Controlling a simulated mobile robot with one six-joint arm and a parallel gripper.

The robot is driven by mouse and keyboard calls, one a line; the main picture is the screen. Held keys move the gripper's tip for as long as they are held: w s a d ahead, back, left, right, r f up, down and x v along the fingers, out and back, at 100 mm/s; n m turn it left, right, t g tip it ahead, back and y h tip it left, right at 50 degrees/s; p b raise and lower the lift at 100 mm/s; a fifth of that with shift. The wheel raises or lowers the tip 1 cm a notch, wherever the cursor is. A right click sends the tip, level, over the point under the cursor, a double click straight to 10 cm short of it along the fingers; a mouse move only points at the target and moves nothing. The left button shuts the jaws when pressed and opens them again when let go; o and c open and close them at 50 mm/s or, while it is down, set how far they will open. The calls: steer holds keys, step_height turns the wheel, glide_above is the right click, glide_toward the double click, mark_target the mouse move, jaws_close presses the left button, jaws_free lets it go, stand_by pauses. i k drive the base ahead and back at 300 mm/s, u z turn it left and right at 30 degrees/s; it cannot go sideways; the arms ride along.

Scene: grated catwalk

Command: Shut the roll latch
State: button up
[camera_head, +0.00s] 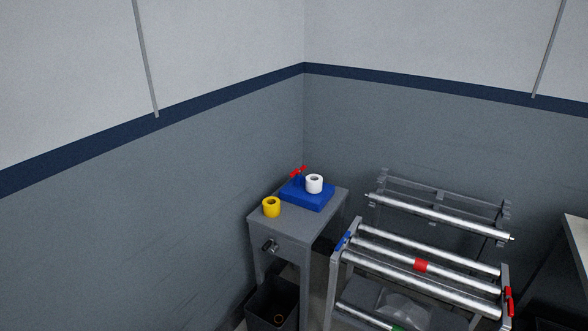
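A metal roller frame (337,262) stands at the lower right, with several shiny rollers across it. Red latch-like parts (509,300) sit at its right end, near the picture's edge. A blue lever-like part (343,240) sits at its upper left end. I cannot tell which of these is the roll latch, or whether either is open or shut. One roller has a red band (420,265), and a lower one has a green band (398,328). The bottom of the frame is cut off. My gripper is not in view.
A grey side table (283,238) holds a yellow roll (271,207), a blue box (298,198), a white roll (314,184) and a red-handled item (298,172). A dark bin (262,308) stands below. A rack (440,205) stands behind the frame. A pale table (579,237) is at right.

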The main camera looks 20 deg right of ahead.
mark_target(299, 172)
steer(key=z, duration=0.05)
steer(key=i, duration=1)
steer(key=u, duration=0.05)
